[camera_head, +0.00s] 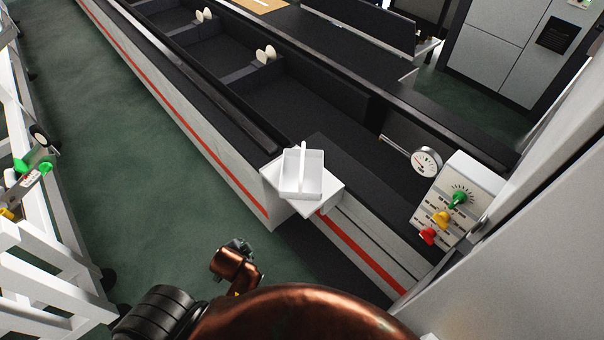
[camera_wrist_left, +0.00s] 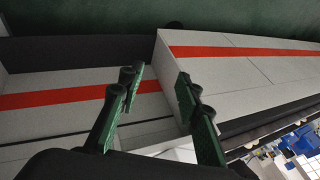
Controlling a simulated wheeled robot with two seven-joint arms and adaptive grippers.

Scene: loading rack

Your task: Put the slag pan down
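The slag pan (camera_head: 312,184) is a small white open box with an upright handle. It sits on a white square ledge (camera_head: 330,196) at the side of the long dark rack in the head view, with no gripper touching it there. My left gripper (camera_wrist_left: 157,80) shows in the left wrist view with two dark green fingers spread apart and nothing between them. A white surface (camera_wrist_left: 180,152) shows low behind its right finger; I cannot tell whether it is the pan or the ledge. My right gripper is in neither view.
A white control box (camera_head: 465,190) with green, yellow and red knobs and a round gauge (camera_head: 426,162) stand right of the pan. A white frame (camera_head: 45,255) stands at the left. The green floor (camera_head: 130,170) between it and the rack is clear.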

